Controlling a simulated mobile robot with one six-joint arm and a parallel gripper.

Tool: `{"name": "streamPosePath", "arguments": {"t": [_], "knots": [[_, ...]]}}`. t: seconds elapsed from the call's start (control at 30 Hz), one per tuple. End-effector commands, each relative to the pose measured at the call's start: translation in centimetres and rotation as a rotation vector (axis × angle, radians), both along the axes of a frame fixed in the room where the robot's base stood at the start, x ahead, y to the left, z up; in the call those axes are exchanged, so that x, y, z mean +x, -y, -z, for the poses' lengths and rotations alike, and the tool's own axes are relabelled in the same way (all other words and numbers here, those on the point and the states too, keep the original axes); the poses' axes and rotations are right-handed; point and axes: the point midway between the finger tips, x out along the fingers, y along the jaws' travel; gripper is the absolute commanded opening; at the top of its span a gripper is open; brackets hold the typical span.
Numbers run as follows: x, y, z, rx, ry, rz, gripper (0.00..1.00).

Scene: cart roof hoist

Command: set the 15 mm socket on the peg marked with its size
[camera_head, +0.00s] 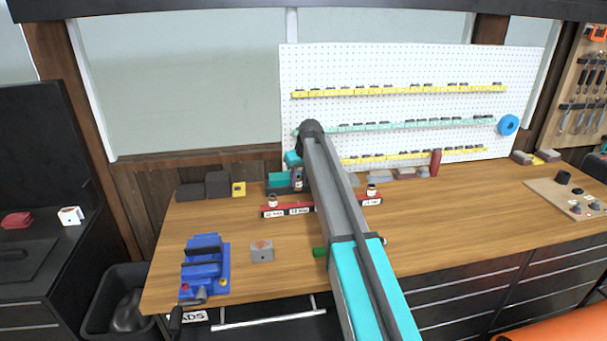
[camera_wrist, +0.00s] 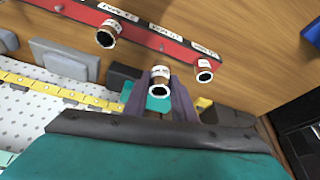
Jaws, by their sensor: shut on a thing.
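My gripper (camera_wrist: 158,88) is shut on a small socket (camera_wrist: 160,76) with a white band and a hexagonal opening. In the wrist view it is held between the two fingers, beside the red rail (camera_wrist: 82,14). In the head view the held socket (camera_head: 298,183) shows behind the red rail (camera_head: 285,213). The rail carries white size labels, too small to read surely. A bare peg (camera_wrist: 162,48) stands between two seated sockets, one on the left (camera_wrist: 107,35) and one on the right (camera_wrist: 204,72). Another bare peg (camera_wrist: 58,8) is at upper left. My arm hides part of the rail.
A blue vise (camera_head: 204,262) and a grey block (camera_head: 262,251) stand at the bench's front left. Dark boxes (camera_head: 217,184) stand at the back left. A pegboard (camera_head: 420,75) with socket-filled rails rises behind. The bench right of my arm (camera_head: 460,215) is mostly clear.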

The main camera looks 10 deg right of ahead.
Motion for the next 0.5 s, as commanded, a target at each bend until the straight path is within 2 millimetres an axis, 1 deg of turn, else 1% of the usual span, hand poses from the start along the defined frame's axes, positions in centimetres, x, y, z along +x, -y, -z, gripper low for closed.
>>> {"name": "streamPosePath", "arguments": {"t": [0.07, 0.4, 0.5], "knots": [[0.0, 0.1, 0.0, 0.000, 0.000, 0.001, 0.01], [0.1, 1.7, 0.0, 0.000, 0.000, 0.018, 0.01], [0.0, 2.0, 0.0, 0.000, 0.001, 0.021, 0.01]]}}
